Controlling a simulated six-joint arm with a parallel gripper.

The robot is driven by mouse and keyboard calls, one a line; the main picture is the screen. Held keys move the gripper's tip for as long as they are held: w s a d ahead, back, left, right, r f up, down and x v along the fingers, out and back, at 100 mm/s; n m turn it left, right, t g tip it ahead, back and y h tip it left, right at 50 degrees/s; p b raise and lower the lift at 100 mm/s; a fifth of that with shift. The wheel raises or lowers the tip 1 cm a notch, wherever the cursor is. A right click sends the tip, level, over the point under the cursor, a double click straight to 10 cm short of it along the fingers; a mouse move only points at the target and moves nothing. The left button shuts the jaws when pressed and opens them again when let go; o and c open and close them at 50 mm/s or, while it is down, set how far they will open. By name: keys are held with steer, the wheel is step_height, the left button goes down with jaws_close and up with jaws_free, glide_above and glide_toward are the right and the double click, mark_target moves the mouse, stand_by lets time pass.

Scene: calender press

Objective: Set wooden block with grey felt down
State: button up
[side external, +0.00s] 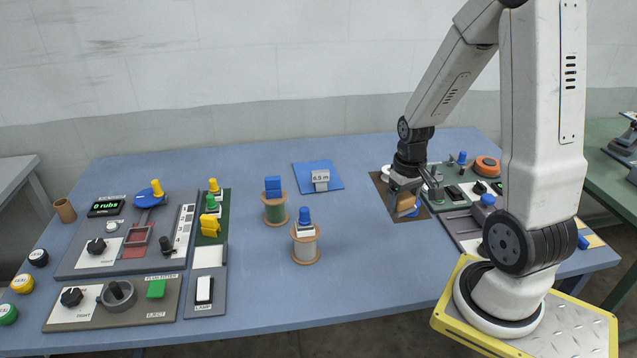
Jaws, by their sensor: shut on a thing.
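My gripper (404,197) points down over a dark brown mat (381,185) at the right of the blue table. It is shut on the wooden block (406,203), a small tan-brown piece between the fingers. The block is at or just above the mat; I cannot tell whether it touches. Its grey felt cannot be made out. A small blue part (417,210) shows right beside the block, partly hidden.
A control panel (465,180) with knobs and an orange disc stands close right of my gripper. Two spools (275,208) and a blue pad (318,177) stand mid-table. A large panel (130,240) fills the left. The table between spools and mat is clear.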

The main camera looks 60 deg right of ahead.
steer(key=w+a+r+n, duration=0.1)
steer(key=w+a+n, duration=0.1)
steer(key=a+n, duration=0.5)
steer(key=w+a+r+n, duration=0.1)
steer(key=w+a+n, duration=0.2)
steer(key=a, duration=1.7)
steer(key=n, duration=0.4)
steer(key=shift+r, duration=0.3)
steer(key=w+a+f, duration=0.1)
steer(key=w+f, duration=0.2)
steer(key=w, duration=0.1)
steer(key=w+f, duration=0.2)
steer(key=w, duration=0.2)
steer(key=w+a+f, duration=0.1)
steer(key=w+f, duration=0.2)
steer(key=w, duration=0.1)
steer(key=shift+w+a+f, duration=0.2)
steer(key=shift+a+f, duration=0.1)
steer(key=shift+w+f, duration=0.35)
steer(key=shift+a, duration=0.1)
